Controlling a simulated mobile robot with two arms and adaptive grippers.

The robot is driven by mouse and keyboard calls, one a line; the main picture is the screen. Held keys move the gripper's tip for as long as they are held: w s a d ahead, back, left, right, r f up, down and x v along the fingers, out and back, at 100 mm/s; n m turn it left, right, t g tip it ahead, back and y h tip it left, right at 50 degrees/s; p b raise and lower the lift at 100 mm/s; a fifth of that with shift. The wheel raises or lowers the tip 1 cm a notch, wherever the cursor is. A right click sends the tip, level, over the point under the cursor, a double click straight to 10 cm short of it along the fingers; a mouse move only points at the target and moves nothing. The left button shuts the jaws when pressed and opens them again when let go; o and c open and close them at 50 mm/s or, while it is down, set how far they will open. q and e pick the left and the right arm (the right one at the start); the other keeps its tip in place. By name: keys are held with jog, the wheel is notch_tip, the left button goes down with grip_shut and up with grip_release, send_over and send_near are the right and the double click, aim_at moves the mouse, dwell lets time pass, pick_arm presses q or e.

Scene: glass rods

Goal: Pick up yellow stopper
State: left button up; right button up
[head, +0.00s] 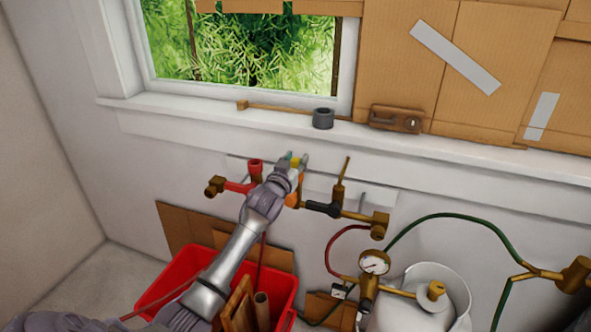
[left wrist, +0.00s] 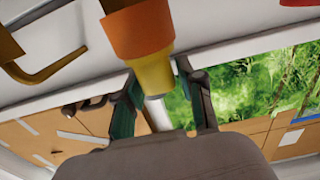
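The yellow stopper (left wrist: 153,73) shows in the left wrist view directly below an orange piece (left wrist: 140,36), with a pale rod-like part (left wrist: 158,113) below it. In the head view the yellow stopper (head: 295,161) is a small patch at the end of my left arm, mostly hidden by the gripper. My left gripper (head: 295,158) is open, its two fingers apart on either side of the stopper. The left wrist view shows these fingers (left wrist: 158,70) with gaps beside the yellow part; contact is not visible. My right gripper is not in view.
A red valve fitting (head: 238,187) is left of the gripper, and brass pipework (head: 350,213) is right. Below are a red crate (head: 283,290), a gauge (head: 374,262) and a white tank (head: 450,283).

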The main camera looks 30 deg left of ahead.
pick_arm(q)
grip_shut()
jog(key=shift+r, duration=0.1)
